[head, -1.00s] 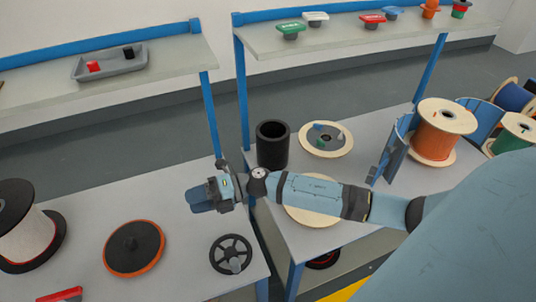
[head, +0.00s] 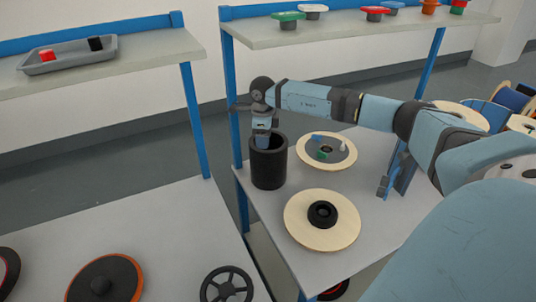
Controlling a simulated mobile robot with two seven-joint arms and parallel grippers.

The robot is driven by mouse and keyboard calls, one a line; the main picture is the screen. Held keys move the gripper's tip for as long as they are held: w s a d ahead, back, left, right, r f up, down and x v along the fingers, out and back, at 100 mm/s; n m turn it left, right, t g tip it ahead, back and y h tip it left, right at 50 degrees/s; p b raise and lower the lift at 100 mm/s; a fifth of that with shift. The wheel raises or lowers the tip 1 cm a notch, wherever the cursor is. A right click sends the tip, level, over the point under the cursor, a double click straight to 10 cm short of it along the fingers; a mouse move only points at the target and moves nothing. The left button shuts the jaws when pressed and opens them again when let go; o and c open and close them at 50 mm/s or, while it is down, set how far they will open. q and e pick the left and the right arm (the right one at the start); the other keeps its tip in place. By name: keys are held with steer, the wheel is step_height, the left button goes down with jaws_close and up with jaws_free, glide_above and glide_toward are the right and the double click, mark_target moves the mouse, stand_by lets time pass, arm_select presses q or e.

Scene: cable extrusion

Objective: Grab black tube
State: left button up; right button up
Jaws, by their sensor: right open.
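The black tube (head: 269,169) stands upright near the left edge of the right table. My right gripper (head: 263,140) points down at the tube's open top, with its fingers at or inside the mouth. The fingertips are partly hidden by the tube's near rim, and I cannot tell whether they touch its wall. The right gripper is open. My left gripper is not in view.
A wooden reel with a black hub (head: 321,220) and a grey-topped reel (head: 326,151) lie right of the tube. A blue shelf post (head: 234,110) stands close behind it. A grey tray (head: 70,55) sits on the left shelf. A handwheel (head: 226,284) lies on the left table.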

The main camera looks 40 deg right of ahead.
mark_target(269, 160)
step_height(269, 160, down, 4)
steer(key=shift+r, duration=0.2)
steer(key=shift+s+d+f+b, duration=0.1)
steer(key=shift+f+b, duration=0.25)
steer(key=shift+f, duration=1.05)
steer(key=shift+s+d+f+b, duration=0.1)
steer(key=shift+f+b, duration=0.25)
steer(key=shift+f, duration=1)
steer(key=shift+r, duration=0.1)
jaws_close()
